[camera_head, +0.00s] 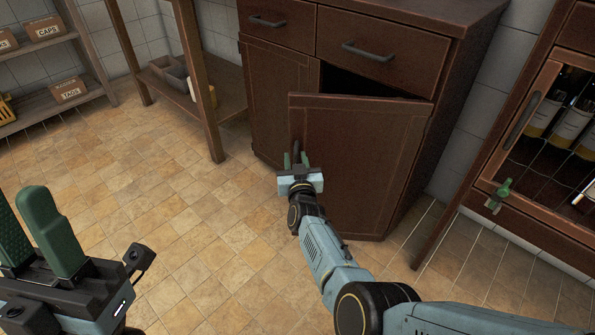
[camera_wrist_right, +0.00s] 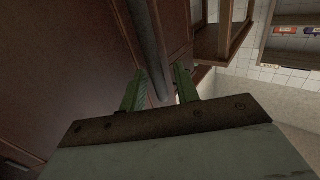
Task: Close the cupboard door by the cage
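The brown cupboard door (camera_head: 355,165) stands ajar, swung out from the right side of the wooden cupboard (camera_head: 408,18). A dark gap shows above it. Its dark bar handle (camera_wrist_right: 148,45) runs along the door's free left edge. My right gripper (camera_head: 296,160) is at that handle. In the right wrist view its green fingers (camera_wrist_right: 158,88) are apart, one on each side of the bar, with visible space around it. Whether either finger touches the bar is unclear. My left gripper (camera_head: 38,225) is at the lower left, fingers apart and empty, away from the cupboard.
A wire-fronted cabinet (camera_head: 540,165) with bottles and a green latch (camera_head: 499,195) stands right of the cupboard. A wooden table (camera_head: 200,85) is on the left, and a shelf (camera_head: 50,113) with labelled boxes stands farther left. The tiled floor (camera_head: 180,230) in front is clear.

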